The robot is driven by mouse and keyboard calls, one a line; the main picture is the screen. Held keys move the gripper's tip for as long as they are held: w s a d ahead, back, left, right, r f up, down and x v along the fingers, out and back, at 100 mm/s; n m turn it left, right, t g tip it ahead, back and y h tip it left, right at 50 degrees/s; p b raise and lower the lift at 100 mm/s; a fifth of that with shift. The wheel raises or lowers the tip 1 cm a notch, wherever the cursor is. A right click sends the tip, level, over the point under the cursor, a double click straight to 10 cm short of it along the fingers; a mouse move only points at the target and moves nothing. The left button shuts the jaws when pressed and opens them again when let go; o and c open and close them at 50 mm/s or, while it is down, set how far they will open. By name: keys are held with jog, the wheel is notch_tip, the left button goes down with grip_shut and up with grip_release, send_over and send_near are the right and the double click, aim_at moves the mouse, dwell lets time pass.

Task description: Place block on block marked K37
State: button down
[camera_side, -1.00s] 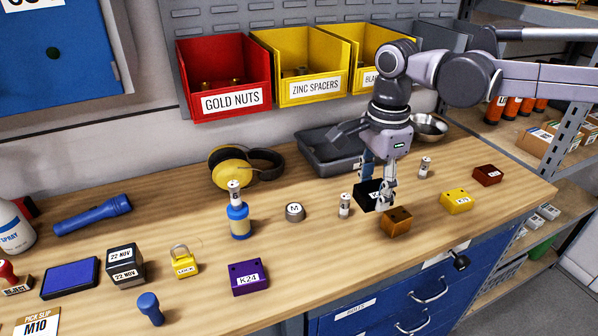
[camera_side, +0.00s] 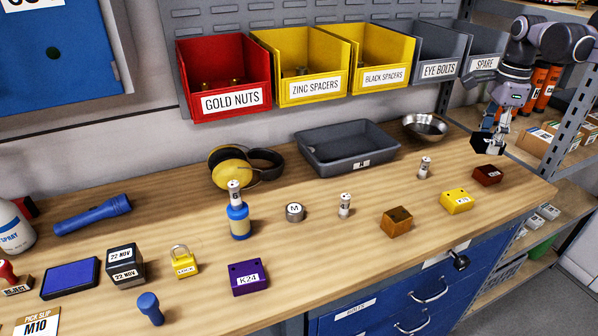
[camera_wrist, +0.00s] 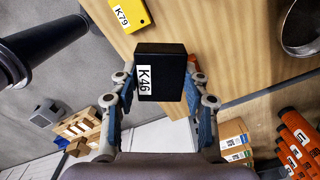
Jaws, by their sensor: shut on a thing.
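My gripper (camera_side: 492,138) is shut on a black block (camera_wrist: 161,72) labelled K46. In the side view the black block (camera_side: 487,144) is held in the air at the right end of the bench, showing just above a dark red block (camera_side: 487,175). The red block's label is too small to read; in the wrist view only a red sliver (camera_wrist: 191,59) shows behind the black block. A yellow block (camera_side: 456,201), labelled K79 in the wrist view (camera_wrist: 131,14), lies to its left. An orange-brown block (camera_side: 396,222) shows no label. A purple block (camera_side: 248,278) reads K24. I read K37 nowhere.
A grey tray (camera_side: 347,157) and metal bowl (camera_side: 425,127) lie behind. The bench's right edge and a shelf rack (camera_side: 545,130) are close to my gripper.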

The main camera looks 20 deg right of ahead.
jog(key=s+d+r+m, duration=0.1)
jog(key=s+d+m, duration=0.1)
jog(key=s+d, duration=0.35)
jog(key=s+d+m, duration=0.1)
jog(key=s+d, duration=0.1)
jog(key=d, duration=0.7)
send_over(490, 171)
notch_tip(490, 171, down, 7)
jog(key=shift+w+r, duration=0.1)
jog(key=shift+f, duration=2)
jog(key=shift+f, duration=0.1)
jog(key=c, duration=0.7)
grip_release()
jog(key=shift+f, duration=0.1)
jog(key=shift+o, duration=0.2)
